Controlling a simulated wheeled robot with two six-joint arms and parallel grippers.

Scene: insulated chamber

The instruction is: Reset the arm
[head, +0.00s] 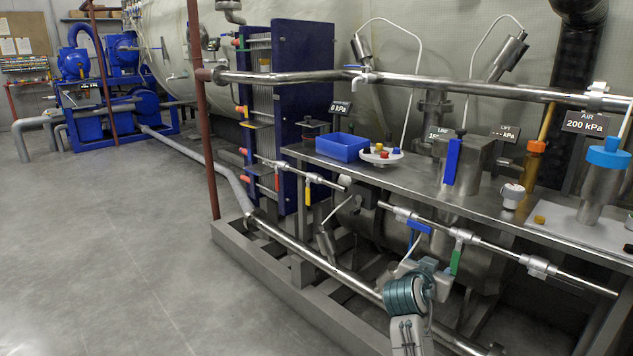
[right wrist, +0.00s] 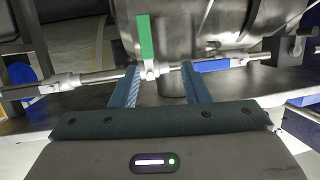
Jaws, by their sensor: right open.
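My right arm reaches up from the bottom of the head view, and its gripper (head: 432,277) is near the lower pipe. In the right wrist view the gripper (right wrist: 162,84) is open, with its two blue-grey fingers apart. A green valve handle (right wrist: 145,40) shows just beyond and between the fingers, closer to the left one; I cannot tell whether they touch. The green handle (head: 455,262) hangs down from the lower pipe in the head view. My left gripper is in neither view.
A blue valve handle (head: 418,227) is on the same pipe, left of the green one. Above is a metal bench (head: 400,172) with a blue bin (head: 342,147) and a white round tray (head: 381,157). Frame rails run below. Open floor (head: 120,250) lies to the left.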

